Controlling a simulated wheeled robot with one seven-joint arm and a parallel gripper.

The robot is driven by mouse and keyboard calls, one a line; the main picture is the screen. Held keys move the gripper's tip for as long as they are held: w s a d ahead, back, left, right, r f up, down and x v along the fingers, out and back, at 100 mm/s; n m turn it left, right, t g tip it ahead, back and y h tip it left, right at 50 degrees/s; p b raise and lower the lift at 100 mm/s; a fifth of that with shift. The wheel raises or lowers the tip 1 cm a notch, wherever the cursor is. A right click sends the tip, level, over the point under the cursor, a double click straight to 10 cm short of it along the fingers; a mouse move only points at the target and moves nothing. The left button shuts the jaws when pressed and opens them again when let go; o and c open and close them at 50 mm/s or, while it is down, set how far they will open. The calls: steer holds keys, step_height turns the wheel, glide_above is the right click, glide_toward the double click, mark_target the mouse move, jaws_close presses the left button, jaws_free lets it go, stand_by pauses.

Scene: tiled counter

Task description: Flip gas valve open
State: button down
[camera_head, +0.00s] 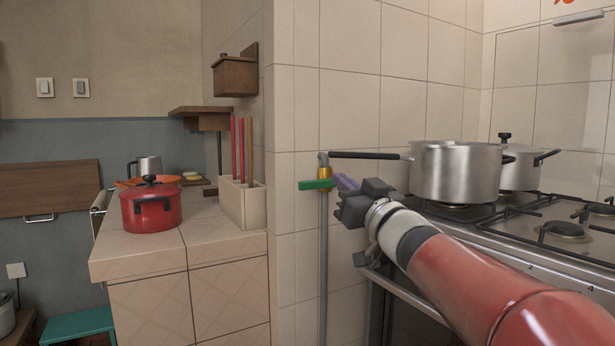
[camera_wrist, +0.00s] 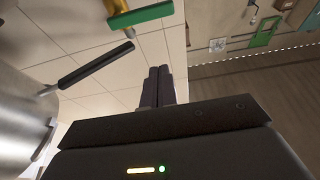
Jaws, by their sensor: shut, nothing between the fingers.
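The gas valve has a green handle (camera_head: 315,185) and a brass body (camera_head: 324,172) on a vertical grey pipe (camera_head: 323,260) along the tiled wall. The handle lies about level, across the pipe. My gripper (camera_head: 344,182) is shut and empty, just right of the valve, its fingers pointing toward it. In the wrist view the shut fingertips (camera_wrist: 159,73) show apart from the green handle (camera_wrist: 143,16), with a gap between. The brass body (camera_wrist: 117,6) is partly cut off at the top there.
A steel pot (camera_head: 455,172) stands on the stove (camera_head: 540,240); its long black handle (camera_head: 365,155) reaches left above my gripper, close to the valve. A red pot (camera_head: 151,209) and a cream utensil holder (camera_head: 243,203) stand on the tiled counter (camera_head: 140,256) at left.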

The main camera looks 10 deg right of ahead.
steer(key=shift+r, duration=0.1)
steer(key=shift+w+a, duration=0.1)
steer(key=shift+w, duration=0.05)
step_height(320, 180, up, 3)
steer(key=p, duration=0.2)
glide_above(320, 184)
steer(key=s, duration=0.3)
steer(key=f, duration=0.2)
steer(key=w+a+f+b, duration=0.1)
steer(key=shift+f, duration=0.4)
steer(key=shift+s+f+n+y, duration=0.1)
steer(key=shift+n+y, duration=0.2)
steer(key=shift+n, duration=0.1)
